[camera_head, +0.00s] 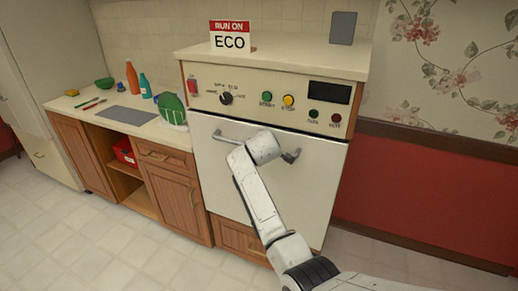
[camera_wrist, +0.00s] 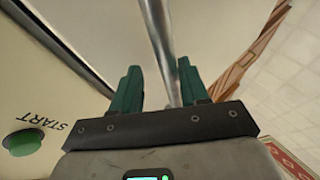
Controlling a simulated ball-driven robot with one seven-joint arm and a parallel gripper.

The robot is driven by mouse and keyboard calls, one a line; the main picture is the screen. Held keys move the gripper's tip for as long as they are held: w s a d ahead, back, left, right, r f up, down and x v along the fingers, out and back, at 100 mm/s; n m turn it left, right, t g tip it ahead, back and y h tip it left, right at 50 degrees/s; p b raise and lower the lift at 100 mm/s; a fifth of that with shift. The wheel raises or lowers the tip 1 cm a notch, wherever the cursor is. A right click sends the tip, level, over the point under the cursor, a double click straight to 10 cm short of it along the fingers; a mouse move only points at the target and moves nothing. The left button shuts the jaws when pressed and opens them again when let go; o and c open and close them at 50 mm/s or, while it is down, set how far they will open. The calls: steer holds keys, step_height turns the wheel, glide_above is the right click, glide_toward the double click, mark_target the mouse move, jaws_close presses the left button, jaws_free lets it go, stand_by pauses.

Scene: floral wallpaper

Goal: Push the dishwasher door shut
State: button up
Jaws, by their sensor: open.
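The dishwasher door (camera_head: 215,170) is a cream panel below the control panel. It stands upright, flush or nearly so; I cannot tell whether a small gap remains. A grey bar handle (camera_head: 228,137) runs across its upper part, its middle hidden by my arm. In the wrist view my gripper (camera_wrist: 160,85) has its dark green fingers apart, with the metal handle bar (camera_wrist: 160,40) running between them. I cannot tell whether either finger touches the bar. In the head view the fingers are hidden behind my wrist.
The control panel (camera_head: 245,100) carries a dial and several coloured buttons; its green START button (camera_wrist: 22,142) is close in the wrist view. An ECO sign (camera_head: 232,37) stands on top. A counter (camera_head: 85,105) with bottles and a dish rack is at left. Floor (camera_head: 90,235) is clear.

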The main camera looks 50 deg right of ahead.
steer(key=s+a+r, duration=0.2)
steer(key=s+a, duration=0.1)
steer(key=a, duration=0.2)
steer(key=shift+a+r, duration=0.15)
steer(key=shift+r, duration=0.25)
